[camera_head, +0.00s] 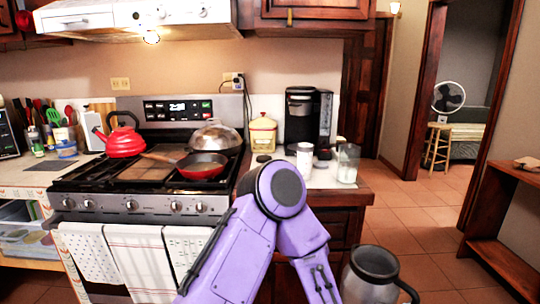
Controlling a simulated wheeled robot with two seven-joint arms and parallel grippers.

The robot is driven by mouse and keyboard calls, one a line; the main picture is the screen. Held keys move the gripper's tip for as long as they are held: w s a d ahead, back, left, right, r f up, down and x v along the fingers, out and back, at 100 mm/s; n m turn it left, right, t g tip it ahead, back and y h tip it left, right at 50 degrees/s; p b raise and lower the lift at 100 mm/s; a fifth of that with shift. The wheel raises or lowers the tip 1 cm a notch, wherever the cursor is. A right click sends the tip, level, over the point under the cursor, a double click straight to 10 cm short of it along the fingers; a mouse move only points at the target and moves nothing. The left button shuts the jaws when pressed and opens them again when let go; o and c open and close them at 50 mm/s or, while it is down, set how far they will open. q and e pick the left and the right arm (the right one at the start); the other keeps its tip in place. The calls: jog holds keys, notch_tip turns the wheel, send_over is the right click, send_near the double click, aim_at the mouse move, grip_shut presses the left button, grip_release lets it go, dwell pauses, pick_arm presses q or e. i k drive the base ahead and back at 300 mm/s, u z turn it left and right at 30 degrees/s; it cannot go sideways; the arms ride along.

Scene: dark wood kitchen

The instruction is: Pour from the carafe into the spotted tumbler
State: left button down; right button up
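A grey metal carafe (370,276) with a dark rim and black handle is at the bottom right, cut off by the frame edge. It looks close to me and upright or slightly tilted; what supports it is hidden. A clear glass tumbler (348,164) stands on the counter right of the stove. Spots are too small to make out on either. A purple arm of mine bends up in the middle and down toward the carafe. Neither gripper shows, so whether one holds the carafe is hidden.
A coffee maker (308,118) and a yellow canister (262,134) stand behind on the counter (322,181). The stove (150,190) holds a red kettle (122,138) and a red pan (202,166). A wooden shelf (505,258) is at right; the tiled floor between is open.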

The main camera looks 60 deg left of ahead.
aim_at(305, 150)
jog(key=u, duration=0.7)
jog(key=i, duration=0.55)
jog(key=u, duration=0.65)
